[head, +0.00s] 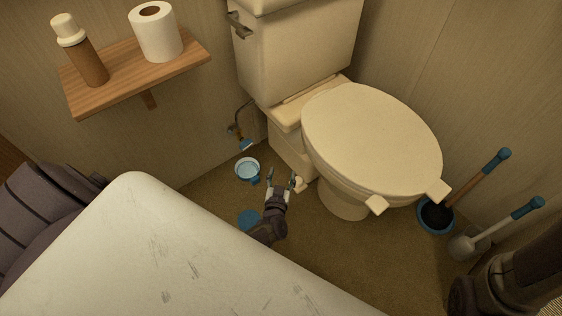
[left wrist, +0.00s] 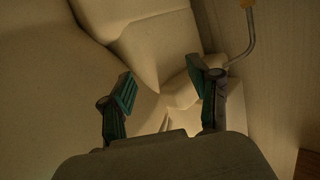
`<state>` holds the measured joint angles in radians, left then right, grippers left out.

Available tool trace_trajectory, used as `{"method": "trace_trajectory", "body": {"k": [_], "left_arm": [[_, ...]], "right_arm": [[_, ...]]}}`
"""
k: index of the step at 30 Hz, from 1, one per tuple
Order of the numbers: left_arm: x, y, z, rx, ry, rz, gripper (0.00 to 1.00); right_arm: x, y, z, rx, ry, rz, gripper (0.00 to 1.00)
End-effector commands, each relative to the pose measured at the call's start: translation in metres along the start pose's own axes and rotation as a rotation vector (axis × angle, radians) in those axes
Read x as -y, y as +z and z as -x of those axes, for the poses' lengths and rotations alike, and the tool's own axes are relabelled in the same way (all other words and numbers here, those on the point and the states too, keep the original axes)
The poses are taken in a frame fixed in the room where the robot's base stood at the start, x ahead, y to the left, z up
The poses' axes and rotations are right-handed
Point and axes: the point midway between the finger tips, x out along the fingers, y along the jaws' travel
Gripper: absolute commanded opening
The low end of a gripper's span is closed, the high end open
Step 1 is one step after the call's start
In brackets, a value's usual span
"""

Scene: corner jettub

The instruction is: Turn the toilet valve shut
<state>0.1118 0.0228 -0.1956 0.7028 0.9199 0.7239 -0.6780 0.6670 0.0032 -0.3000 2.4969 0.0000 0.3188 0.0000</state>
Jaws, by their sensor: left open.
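The toilet valve (head: 243,142), a small orange and blue piece, sits low by the wall left of the toilet, near a bent supply pipe (head: 237,118). My left gripper (head: 281,177) is open and empty beside the toilet base, below and right of the valve, apart from it. In the left wrist view its two green-padded fingers (left wrist: 165,85) are spread in front of the pale toilet (left wrist: 160,40). The bent pipe (left wrist: 246,42) with a yellow end shows at upper right there. My right gripper does not show.
A light blue cup (head: 247,171) and a blue disc (head: 249,218) are on the floor left of my left gripper. A white tub edge (head: 150,250) fills the lower left. A wooden shelf (head: 135,84) is above. A plunger (head: 478,185) and brush (head: 500,225) stand right.

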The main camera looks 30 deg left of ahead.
Motion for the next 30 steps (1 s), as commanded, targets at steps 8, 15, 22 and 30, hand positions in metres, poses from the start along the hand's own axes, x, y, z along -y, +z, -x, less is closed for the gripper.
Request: {"method": "trace_trajectory", "body": {"k": [8,15,22,30], "left_arm": [[-0.006,-0.004,0.041,0.121,0.134,-0.039,0.61],[-0.008,0.004,0.068,0.206,0.209,-0.063,0.61],[-0.009,0.009,0.076,0.235,0.233,-0.071,0.61],[-0.009,0.01,0.076,0.236,0.233,-0.071,0.62]], "right_arm": [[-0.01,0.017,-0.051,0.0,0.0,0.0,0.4],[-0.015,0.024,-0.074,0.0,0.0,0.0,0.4],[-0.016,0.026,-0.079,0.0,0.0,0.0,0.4],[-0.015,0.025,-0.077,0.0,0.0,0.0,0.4]]}}
